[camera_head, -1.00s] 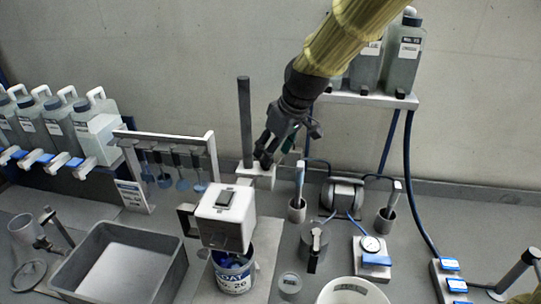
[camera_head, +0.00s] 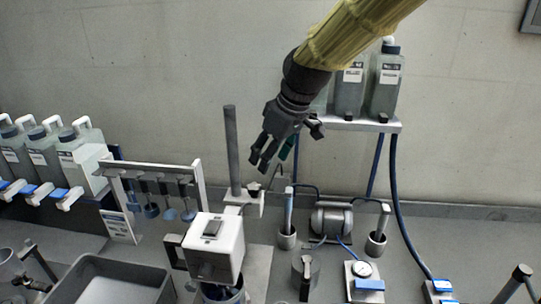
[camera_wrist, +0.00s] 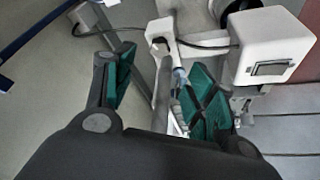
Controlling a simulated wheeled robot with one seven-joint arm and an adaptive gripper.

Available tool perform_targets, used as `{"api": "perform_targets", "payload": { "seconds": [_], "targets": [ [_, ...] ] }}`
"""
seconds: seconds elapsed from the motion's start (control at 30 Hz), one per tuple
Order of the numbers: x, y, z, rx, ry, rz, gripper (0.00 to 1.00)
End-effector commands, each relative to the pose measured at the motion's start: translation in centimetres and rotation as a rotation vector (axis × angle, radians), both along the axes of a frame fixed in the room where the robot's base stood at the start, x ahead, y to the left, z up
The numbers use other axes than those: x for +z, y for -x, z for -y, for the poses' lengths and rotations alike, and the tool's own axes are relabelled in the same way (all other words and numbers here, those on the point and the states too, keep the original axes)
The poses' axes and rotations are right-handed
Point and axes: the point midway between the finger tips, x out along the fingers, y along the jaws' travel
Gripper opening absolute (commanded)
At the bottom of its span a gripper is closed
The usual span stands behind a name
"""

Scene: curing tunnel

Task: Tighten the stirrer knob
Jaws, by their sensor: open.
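The stirrer has a white motor box (camera_head: 215,243) over a paint can (camera_head: 220,292) and a grey upright post (camera_head: 231,150) behind it. A white clamp block (camera_head: 243,203) sits at the post's foot, and a small dark part that may be the knob (camera_head: 254,187) is on it. My gripper (camera_head: 265,162) is open and empty, above and slightly right of the block, apart from it. In the wrist view, the motor box (camera_wrist: 272,45) is at right and the clamp block (camera_wrist: 161,32) lies beyond the green-padded fingers (camera_wrist: 160,95). The knob's exact outline is hard to tell.
A rack with hanging stirrers (camera_head: 150,180) stands at left, beside a grey tray (camera_head: 112,280). A bottle shelf (camera_head: 360,124) is behind my arm.

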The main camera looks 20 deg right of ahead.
Motion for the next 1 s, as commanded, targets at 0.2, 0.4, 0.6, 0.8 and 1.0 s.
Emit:
{"api": "perform_targets", "payload": {
  "seconds": [0.2,0.4,0.6,0.8,1.0],
  "targets": [
    [-0.8,0.0,-0.2,0.030,-0.029,-0.002,0.55],
    [-2.3,0.0,-0.8,0.121,-0.107,0.004,0.55],
    [-3.4,-0.1,-1.2,0.213,-0.190,0.024,0.55],
    [-4.2,-0.2,-1.1,0.296,-0.270,0.059,0.55],
    [-4.8,-0.2,-0.6,0.373,-0.350,0.107,0.55]
  ]
}}
